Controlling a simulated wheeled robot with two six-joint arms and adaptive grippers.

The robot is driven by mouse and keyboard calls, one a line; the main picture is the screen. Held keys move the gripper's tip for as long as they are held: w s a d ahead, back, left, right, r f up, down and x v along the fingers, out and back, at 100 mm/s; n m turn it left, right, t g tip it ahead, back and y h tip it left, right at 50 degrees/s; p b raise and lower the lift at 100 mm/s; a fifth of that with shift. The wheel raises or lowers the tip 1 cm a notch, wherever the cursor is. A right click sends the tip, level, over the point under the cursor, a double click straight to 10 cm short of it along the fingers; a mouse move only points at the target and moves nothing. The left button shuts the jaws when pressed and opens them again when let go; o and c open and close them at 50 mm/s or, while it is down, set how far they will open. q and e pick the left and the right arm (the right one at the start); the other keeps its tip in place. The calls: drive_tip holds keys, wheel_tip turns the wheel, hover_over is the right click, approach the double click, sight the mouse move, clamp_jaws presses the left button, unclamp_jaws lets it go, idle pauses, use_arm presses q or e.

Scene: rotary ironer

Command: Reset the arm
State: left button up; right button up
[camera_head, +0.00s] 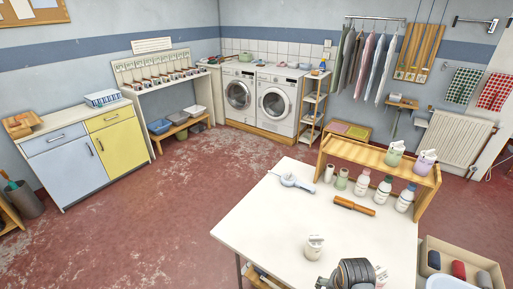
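I see no gripper fingers that I can make out in the head view. A dark grey ribbed, rounded form (355,272) is cut off by the bottom edge, over the near side of the white table (262,222). I cannot tell whether it is part of my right arm or a separate thing. A small dark piece sticks out at its left. A white bottle (314,247) stands on the table just behind it. Another white and pink item (381,276) is partly hidden at its right.
On the table are a white and blue device (291,182), an orange-brown handled tool (354,206) and several bottles by a wooden shelf (368,155). A box of rolled cloths (466,257) is at the lower right. Washers (276,98) stand at the back; the red floor at left is clear.

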drive_tip(key=s+d+r+n+t, duration=0.1)
drive_tip(key=s+r+n+t, duration=0.1)
drive_tip(key=s+r+n, duration=0.45)
drive_tip(key=s+d+f+n+g+b, duration=0.1)
drive_tip(key=s+d+f, duration=0.15)
drive_tip(key=f, duration=1.35)
drive_tip(key=s+d+f+g+b, duration=0.1)
drive_tip(key=s+f, duration=0.2)
drive_tip(key=f, duration=1.3)
drive_tip(key=s+f, duration=1.5)
drive_tip(key=s, duration=0.2)
drive_tip(key=shift+d+g+b, duration=0.2)
drive_tip(key=shift+g+b, duration=0.2)
